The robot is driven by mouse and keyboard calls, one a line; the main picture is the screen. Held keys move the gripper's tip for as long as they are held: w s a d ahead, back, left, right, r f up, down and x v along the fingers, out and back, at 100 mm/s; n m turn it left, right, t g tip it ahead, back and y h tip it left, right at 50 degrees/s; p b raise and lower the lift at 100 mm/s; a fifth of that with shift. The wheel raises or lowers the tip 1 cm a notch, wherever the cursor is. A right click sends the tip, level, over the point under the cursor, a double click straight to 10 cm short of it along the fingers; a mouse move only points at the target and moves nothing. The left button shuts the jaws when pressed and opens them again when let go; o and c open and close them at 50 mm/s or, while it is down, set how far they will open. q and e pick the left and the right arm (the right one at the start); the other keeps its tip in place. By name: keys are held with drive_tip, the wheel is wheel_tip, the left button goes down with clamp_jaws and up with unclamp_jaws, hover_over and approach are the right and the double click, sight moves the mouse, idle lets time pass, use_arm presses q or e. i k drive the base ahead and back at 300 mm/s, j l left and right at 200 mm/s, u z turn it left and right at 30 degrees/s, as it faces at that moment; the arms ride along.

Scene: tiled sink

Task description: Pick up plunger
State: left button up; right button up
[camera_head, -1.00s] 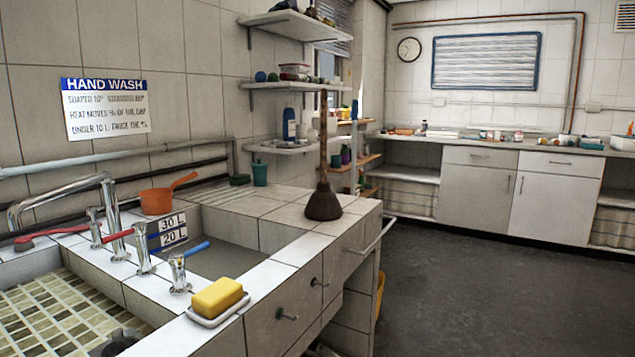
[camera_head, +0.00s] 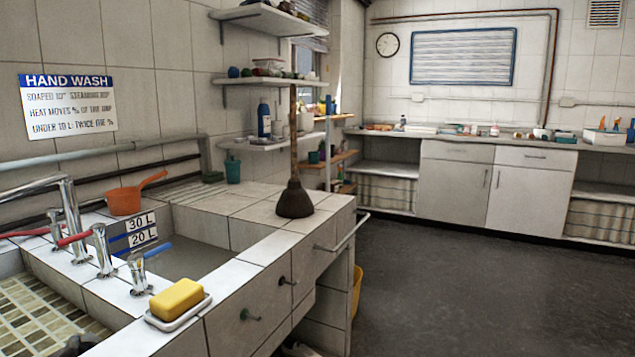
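The plunger (camera_head: 294,199) stands upright on the white tiled counter (camera_head: 245,208), near its right end. Its dark brown rubber cup rests on the tiles, and its long wooden handle points up in front of the shelves. Nothing touches it.
A yellow sponge on a white dish (camera_head: 178,304) sits on the sink's front edge. Taps (camera_head: 105,250), an orange pan (camera_head: 135,194) and a teal cup (camera_head: 233,170) are on the counter. A rail (camera_head: 343,232) juts from its right end. Open dark floor (camera_head: 470,290) lies to the right.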

sight(295, 202)
drive_tip(key=i+l+u, duration=0.15)
drive_tip(key=u, duration=0.3)
drive_tip(key=i+l+u, duration=0.15)
drive_tip(key=u, duration=0.25)
drive_tip(key=i+l+u, duration=0.1)
drive_tip(key=l+u, duration=0.15)
drive_tip(key=u, duration=0.2)
drive_tip(key=i+l+u, duration=0.25)
drive_tip(key=l, duration=0.25)
drive_tip(key=l+u, duration=0.2)
drive_tip(key=l, duration=0.35)
drive_tip(key=i+l+u, duration=0.1)
drive_tip(key=l, duration=1)
drive_tip(key=l+u, duration=0.1)
drive_tip(key=l, duration=1.05)
drive_tip(key=i, duration=0.1)
